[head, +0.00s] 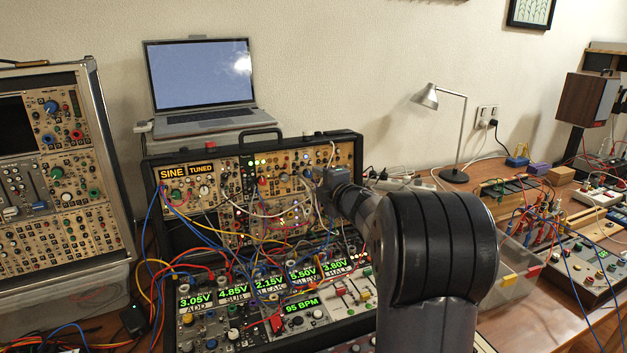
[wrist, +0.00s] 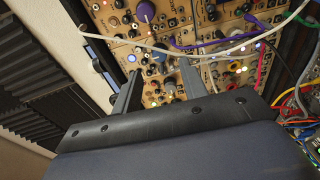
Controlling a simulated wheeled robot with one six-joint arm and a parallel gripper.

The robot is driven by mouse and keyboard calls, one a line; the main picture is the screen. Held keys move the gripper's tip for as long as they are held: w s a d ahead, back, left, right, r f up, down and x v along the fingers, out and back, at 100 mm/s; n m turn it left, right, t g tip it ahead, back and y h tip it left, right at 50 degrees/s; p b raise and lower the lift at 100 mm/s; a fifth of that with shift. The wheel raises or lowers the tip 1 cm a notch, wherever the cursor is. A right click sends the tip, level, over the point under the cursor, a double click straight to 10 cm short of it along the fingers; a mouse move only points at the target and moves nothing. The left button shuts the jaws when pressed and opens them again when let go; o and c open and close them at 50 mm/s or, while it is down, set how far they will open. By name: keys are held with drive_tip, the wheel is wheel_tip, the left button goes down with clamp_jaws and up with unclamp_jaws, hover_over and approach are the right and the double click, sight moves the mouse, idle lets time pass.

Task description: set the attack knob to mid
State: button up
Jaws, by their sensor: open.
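The modular synth case (head: 250,141) stands open in the head view, its tan panels full of small knobs, jacks and patch cables. My gripper (head: 331,181) is at the right part of its upper panel, with my arm hiding much of that side. In the wrist view my gripper (wrist: 160,70) has two dark fingers spread apart, pointing at the tan panel (wrist: 172,42). Several small knobs and jacks show between and beyond the fingertips, and nothing is held between them. The panel lettering is too small to read, so I cannot tell which knob is the attack knob.
Patch cables cross the panel close to my fingers, including a white cable (wrist: 130,44) and a purple cable (wrist: 215,43). A large purple knob (wrist: 146,11) is farther up. A laptop (head: 202,85) stands behind the case. A lamp (head: 453,174) is at right.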

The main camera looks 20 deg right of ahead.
sight(309, 175)
drive_tip(key=s, duration=0.5)
drive_tip(key=shift+s+d+r, duration=0.3)
drive_tip(key=shift+s, duration=0.05)
drive_tip(key=w, duration=0.7)
drive_tip(key=w+a+f, duration=0.1)
drive_tip(key=w, duration=0.2)
drive_tip(key=shift+w+p, duration=0.3)
drive_tip(key=shift+w, duration=0.05)
